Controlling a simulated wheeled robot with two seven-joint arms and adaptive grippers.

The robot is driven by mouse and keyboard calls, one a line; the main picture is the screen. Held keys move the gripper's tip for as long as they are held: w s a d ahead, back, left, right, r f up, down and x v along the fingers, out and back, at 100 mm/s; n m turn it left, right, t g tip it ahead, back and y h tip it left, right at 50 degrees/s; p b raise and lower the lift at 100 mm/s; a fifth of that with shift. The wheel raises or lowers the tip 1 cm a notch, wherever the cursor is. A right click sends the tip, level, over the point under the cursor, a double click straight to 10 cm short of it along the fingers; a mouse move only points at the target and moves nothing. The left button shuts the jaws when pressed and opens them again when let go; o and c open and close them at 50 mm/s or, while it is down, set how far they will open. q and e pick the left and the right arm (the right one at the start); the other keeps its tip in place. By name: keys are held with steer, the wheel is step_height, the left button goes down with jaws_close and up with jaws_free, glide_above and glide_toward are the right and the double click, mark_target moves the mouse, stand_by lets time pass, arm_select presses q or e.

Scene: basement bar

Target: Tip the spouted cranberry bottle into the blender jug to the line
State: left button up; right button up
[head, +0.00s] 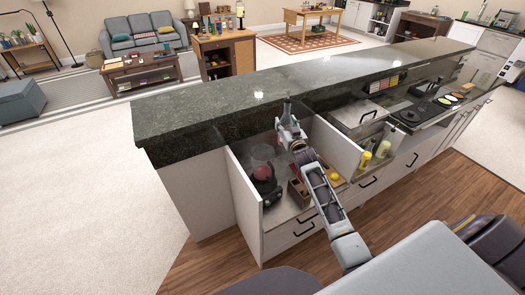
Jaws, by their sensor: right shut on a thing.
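The blender (268,190) stands in the open bay below the bar top, with a dark base and some red low down. Its clear jug (262,155) is upright; the fill line is too small to make out. My right gripper (287,124) is above and to the right of the jug, shut on the cranberry bottle. The bottle is mostly hidden by the gripper; a dark narrow part (287,107) shows above the fingers. I cannot tell its tilt or whether liquid is flowing. My left gripper is out of view.
The dark stone bar top (300,82) runs just behind the gripper. White panels (243,190) bound the bay. A wooden caddy (298,192) and a yellow fruit (334,178) lie right of the blender. Bottles (383,149) and a steel box (358,116) stand further right.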

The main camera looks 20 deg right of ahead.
mark_target(288, 120)
steer(key=shift+r, duration=1.15)
steer(key=shift+r, duration=0.5)
steer(key=s+a+r+n+y+b, duration=0.15)
steer(key=s+a+r, duration=0.25)
steer(key=a+r, duration=0.6)
steer(key=s+a+f+y+b, duration=0.1)
steer(key=s+a+f, duration=0.4)
steer(key=f, duration=0.4)
steer(key=s+a+f+y+b, duration=0.1)
steer(key=s+a+f, duration=0.4)
steer(key=f, duration=0.5)
steer(key=shift+s+f+n+b, duration=0.15)
steer(key=shift+s+n+b, duration=0.25)
steer(key=shift+s, duration=0.55)
